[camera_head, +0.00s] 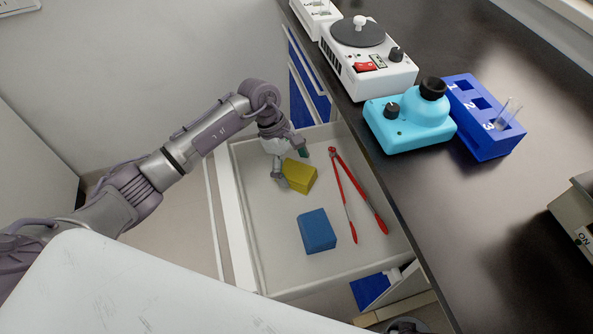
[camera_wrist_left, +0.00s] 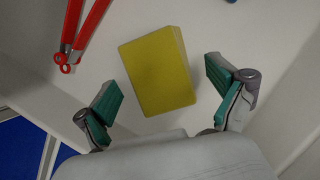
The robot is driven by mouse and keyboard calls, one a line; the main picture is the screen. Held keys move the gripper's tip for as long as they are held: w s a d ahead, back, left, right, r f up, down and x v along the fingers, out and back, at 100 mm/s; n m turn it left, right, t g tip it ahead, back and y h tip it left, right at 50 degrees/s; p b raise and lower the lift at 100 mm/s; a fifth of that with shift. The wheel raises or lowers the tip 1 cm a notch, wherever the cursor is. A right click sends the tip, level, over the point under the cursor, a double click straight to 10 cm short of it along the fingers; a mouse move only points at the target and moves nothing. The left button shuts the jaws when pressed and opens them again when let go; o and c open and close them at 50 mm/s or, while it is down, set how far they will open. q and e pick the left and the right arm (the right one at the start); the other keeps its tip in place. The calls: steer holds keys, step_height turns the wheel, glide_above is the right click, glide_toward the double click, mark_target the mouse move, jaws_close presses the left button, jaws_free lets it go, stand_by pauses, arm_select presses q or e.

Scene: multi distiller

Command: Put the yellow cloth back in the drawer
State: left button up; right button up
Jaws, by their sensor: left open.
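The yellow cloth (camera_head: 299,176) is a folded block lying inside the open white drawer (camera_head: 246,212). It also shows in the left wrist view (camera_wrist_left: 158,72), between and just beyond the fingertips. My right gripper does not show clearly in either view.
A blue cloth block (camera_head: 317,231) and red tongs (camera_head: 358,194) also lie in the drawer. On the dark bench stand a white hotplate device (camera_head: 372,75), a cyan device (camera_head: 411,123) and a blue numbered rack (camera_head: 481,120) with a tube. The drawer's walls surround the gripper.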

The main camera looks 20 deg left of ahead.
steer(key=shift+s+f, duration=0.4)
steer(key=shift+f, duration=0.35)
arm_select(q)
steer(key=v, duration=1)
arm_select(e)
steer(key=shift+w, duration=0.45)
